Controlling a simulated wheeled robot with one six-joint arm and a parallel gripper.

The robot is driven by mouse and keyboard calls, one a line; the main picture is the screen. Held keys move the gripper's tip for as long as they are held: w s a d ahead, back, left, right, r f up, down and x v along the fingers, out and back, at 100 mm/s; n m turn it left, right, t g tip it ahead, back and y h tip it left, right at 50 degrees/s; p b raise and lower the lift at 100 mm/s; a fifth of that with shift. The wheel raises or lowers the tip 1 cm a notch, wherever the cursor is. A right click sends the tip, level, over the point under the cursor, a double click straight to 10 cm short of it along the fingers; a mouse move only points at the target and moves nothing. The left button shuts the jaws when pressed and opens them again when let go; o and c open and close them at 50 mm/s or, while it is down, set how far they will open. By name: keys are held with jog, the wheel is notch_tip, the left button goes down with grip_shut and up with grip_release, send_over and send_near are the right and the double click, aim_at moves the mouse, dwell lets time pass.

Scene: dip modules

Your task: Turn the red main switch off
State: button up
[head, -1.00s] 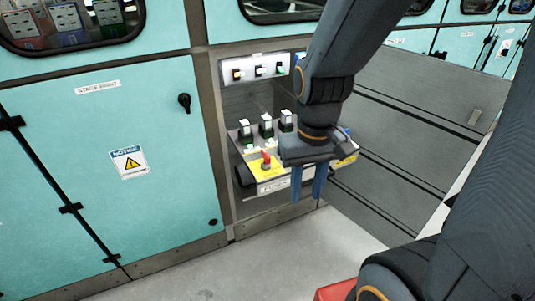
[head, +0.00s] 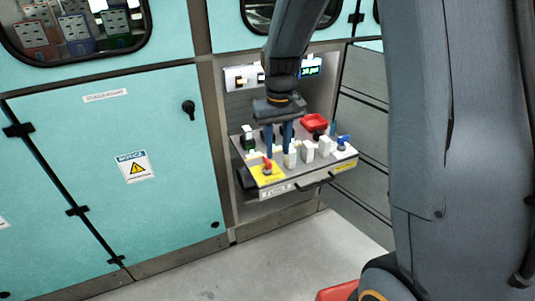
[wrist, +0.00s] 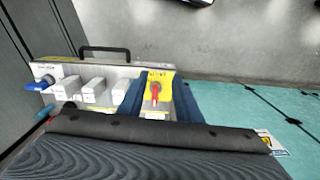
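The red main switch (head: 267,165) is a small red handle on a yellow plate (head: 262,173) at the front left corner of the grey panel. In the wrist view the red switch (wrist: 155,92) shows upright in the picture, between my two blue fingers. My gripper (head: 278,155) points down over the panel, behind the switch in the head view. Its fingers are apart with a clear gap and hold nothing that I can see. I cannot tell whether a finger touches the panel.
White blocks (head: 308,150), a blue-handled valve (head: 344,142) and a red tray (head: 314,122) are on the panel right of my gripper. A black handle (head: 318,181) sticks out in front. A teal cabinet door (head: 95,180) stands left.

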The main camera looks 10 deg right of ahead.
jog(key=p, duration=0.1)
send_over(267, 159)
jog(key=shift+s+f+n, duration=0.2)
jog(key=shift+f+n, duration=0.2)
jog(key=shift+f, duration=0.85)
jog(key=shift+w+f, duration=0.15)
jog(key=shift+w, duration=0.05)
jog(key=shift+f+p, duration=0.7)
jog(key=shift+f, duration=3.15)
grip_shut()
